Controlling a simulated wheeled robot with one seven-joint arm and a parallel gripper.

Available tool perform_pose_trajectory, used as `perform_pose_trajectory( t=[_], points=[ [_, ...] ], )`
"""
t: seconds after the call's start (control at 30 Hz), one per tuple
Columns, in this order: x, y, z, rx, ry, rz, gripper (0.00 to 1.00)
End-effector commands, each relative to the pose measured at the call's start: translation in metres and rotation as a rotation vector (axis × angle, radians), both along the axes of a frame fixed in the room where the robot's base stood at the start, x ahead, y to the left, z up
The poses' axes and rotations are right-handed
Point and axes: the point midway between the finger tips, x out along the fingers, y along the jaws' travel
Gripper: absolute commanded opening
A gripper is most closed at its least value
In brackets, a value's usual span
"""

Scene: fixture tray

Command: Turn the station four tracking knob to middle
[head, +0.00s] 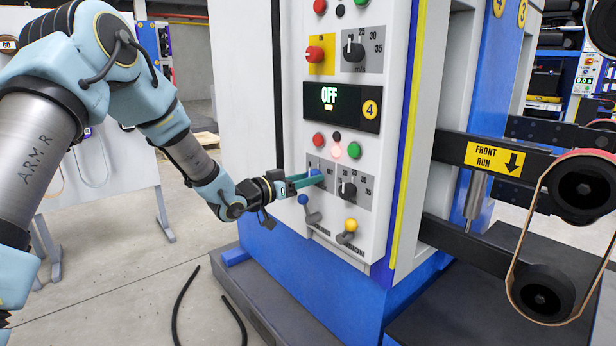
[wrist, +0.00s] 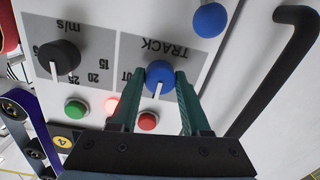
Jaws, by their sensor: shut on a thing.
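The tracking knob (wrist: 160,72) is a blue round knob with a white pointer line, on a grey plate lettered TRACK (wrist: 190,48). In the upside-down wrist view its pointer runs toward the button row, slightly left. My gripper (wrist: 161,88) has its two green fingers on either side of the knob, shut on it. In the head view my gripper (head: 311,179) reaches the panel from the left. The knob (head: 315,172) is partly hidden there by the fingers. The station's display (head: 340,103) reads OFF beside a yellow 4 badge (head: 370,110).
A black speed knob (head: 347,189) sits right of the tracking knob. Red (head: 319,140) and green (head: 354,150) buttons are above, with a lit pinkish lamp between. A blue-ball lever (head: 303,200) and yellow-ball lever (head: 351,225) stick out close below. A belt assembly (head: 580,190) stands right.

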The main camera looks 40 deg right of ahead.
Motion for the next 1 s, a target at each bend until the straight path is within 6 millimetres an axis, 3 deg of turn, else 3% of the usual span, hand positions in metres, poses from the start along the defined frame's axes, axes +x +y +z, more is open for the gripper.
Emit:
perform_pose_trajectory(
  t=[0.47,0.5,0.77,1.0],
  points=[
    [0.0000,0.0004,-0.0011,0.004,0.017,0.000,0.00],
    [-0.0001,0.0004,-0.0012,0.004,0.017,0.000,0.48],
    [0.0000,0.0002,-0.0006,0.003,0.016,0.000,0.77],
    [0.0002,0.0006,-0.0003,0.002,0.015,0.000,0.77]
  ],
)
